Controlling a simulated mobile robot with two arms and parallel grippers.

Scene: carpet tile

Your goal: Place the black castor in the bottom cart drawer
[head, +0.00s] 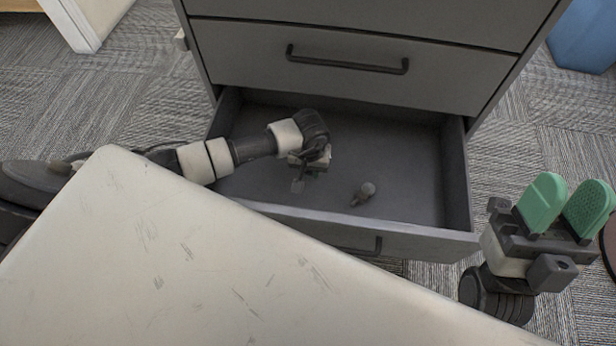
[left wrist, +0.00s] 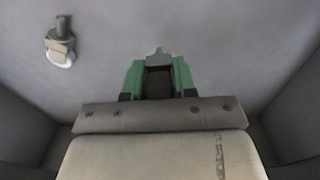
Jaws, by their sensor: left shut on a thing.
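The bottom cart drawer (head: 410,180) is pulled open in the head view. My left gripper (head: 300,180) reaches inside it, low over the floor. In the left wrist view, my left gripper (left wrist: 158,72) is shut on the black castor (left wrist: 158,82), a dark piece with a grey end showing between the green fingers. Most of the castor is hidden by the fingers, and I cannot tell whether it touches the drawer floor. My right gripper (head: 570,197) is open and empty, outside the drawer at the right.
Another castor (head: 363,193), grey with a pale wheel, lies on the drawer floor; it also shows in the left wrist view (left wrist: 60,42). A scuffed white surface (head: 200,270) fills the lower left foreground. A blue bin (head: 585,35) stands at the upper right. The drawer's right side is clear.

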